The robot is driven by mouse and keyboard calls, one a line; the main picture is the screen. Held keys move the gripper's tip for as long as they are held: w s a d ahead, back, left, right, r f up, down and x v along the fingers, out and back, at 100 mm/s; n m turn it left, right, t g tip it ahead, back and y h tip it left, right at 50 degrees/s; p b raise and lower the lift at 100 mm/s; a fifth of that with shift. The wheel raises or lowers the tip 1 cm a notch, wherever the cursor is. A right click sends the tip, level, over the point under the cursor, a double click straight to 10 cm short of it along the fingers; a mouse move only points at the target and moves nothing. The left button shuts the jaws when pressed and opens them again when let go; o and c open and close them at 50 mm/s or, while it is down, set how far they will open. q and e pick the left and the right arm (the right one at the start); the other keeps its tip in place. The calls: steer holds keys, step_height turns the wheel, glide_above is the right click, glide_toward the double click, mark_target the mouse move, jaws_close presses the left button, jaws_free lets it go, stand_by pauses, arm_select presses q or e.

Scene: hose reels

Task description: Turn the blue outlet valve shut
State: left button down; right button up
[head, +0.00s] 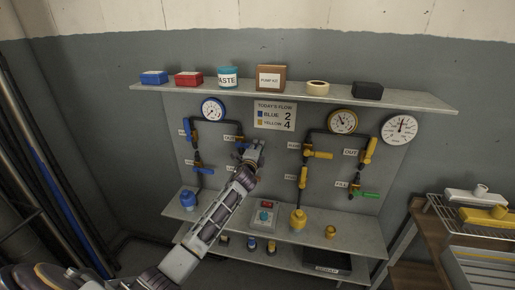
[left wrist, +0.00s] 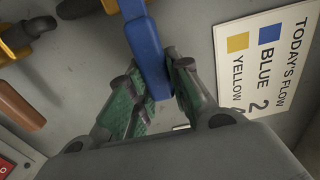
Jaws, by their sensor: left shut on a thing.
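The blue outlet valve's lever (left wrist: 148,50) comes down from the top of the left wrist view, its end between the two green-padded fingers of my left gripper (left wrist: 162,92). In the head view, my left gripper (head: 252,149) is at the board, just right of the OUT label (head: 229,138) on the blue side. The gripper covers most of the valve there; a bit of blue (head: 239,138) shows beside it. The fingers are shut on the lever. The valve's body is mostly out of sight. My right gripper is not in view.
The flow sign (head: 274,115) is just above my gripper. Another blue lever (head: 187,127) is to the left, and yellow levers (head: 318,154) are to the right. A shelf (head: 420,99) with boxes runs above; a lower shelf (head: 345,236) holds caps and a button box (head: 264,217).

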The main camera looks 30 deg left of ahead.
arm_select(q)
steer(key=shift+d+f, duration=0.1)
steer(key=shift+f, duration=0.1)
steer(key=c, duration=1.3)
jaws_free()
steer(key=shift+r, duration=0.1)
steer(key=shift+s, duration=0.15)
steer(key=shift+v, duration=5.85)
steer(key=shift+d, duration=0.1)
